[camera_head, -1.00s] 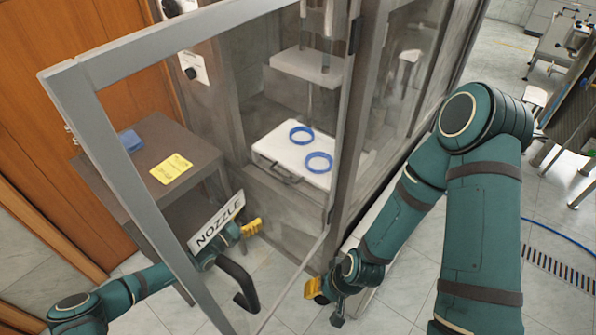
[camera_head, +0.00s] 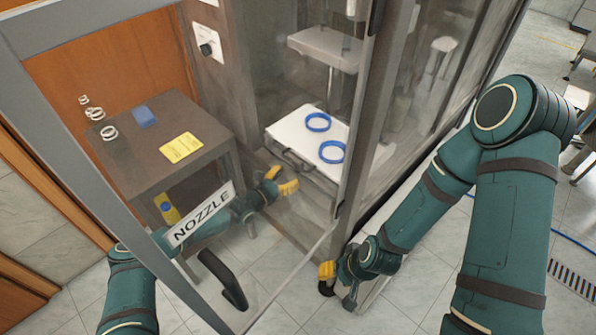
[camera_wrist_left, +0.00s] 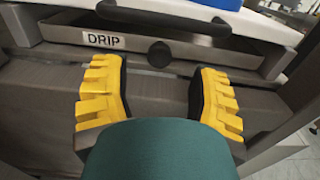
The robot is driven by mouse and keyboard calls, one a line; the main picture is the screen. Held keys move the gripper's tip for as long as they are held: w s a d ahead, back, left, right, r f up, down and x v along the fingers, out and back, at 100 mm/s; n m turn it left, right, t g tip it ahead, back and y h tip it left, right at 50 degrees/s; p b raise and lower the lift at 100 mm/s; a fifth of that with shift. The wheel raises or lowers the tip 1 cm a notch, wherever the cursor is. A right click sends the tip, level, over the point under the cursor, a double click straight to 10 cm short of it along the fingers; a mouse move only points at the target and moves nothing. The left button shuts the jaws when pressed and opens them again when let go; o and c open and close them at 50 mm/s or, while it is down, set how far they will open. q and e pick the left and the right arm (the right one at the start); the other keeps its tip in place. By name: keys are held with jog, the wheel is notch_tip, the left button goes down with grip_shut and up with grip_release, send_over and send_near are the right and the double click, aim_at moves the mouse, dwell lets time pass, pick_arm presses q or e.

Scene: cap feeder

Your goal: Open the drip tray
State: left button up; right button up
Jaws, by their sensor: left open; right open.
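The drip tray (camera_wrist_left: 235,54) is a grey drawer front labelled DRIP with a round dark knob (camera_wrist_left: 159,54), centred ahead in the left wrist view. In the head view the tray area lies under the white platform, behind the glass door. My left gripper (camera_wrist_left: 157,95) is open and empty, with the knob ahead of the gap between its yellow fingers. In the head view my left gripper (camera_head: 284,180) is behind the glass, just below the platform's front. My right gripper (camera_head: 327,277) is open, low near the cabinet's front corner, with nothing seen in it.
The open glass door (camera_head: 72,165) with a NOZZLE sign (camera_head: 199,213) and black handle (camera_head: 222,278) stands in front of my left arm. Two blue rings lie on the white platform (camera_head: 296,131), which has a dark handle. A side table (camera_head: 154,178) stands left.

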pick_arm(q)
jog(key=shift+b+x, duration=0.7)
jog(key=shift+x, duration=1.95)
jog(key=shift+c, duration=0.4)
grip_shut()
